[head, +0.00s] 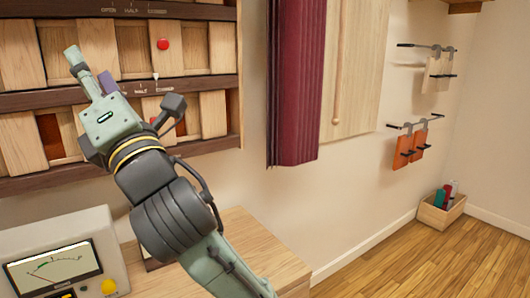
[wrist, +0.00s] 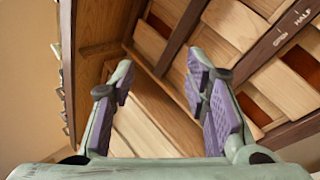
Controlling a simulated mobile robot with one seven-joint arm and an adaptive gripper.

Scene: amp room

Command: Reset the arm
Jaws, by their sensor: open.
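My arm rises from the bottom of the head view and leans up to the left. My gripper (head: 90,70) is in front of the wooden slatted wall panel (head: 150,92); I cannot tell how far from it. In the wrist view my gripper (wrist: 160,78) has its two purple-padded fingers wide apart, with nothing between them. Behind the fingers are the panel's wooden slats and frame, seen at a tilt. The panel's rails carry "OPEN", "HALF" and another label. Part of the panel is hidden behind my arm.
A meter box (head: 112,250) with a dial stands at lower left by a wooden desk top (head: 262,250). A dark red curtain (head: 297,85) and pale board (head: 352,65) hang mid-wall. Wall racks hold orange items (head: 408,150). A wooden box (head: 438,214) sits on open floor at right.

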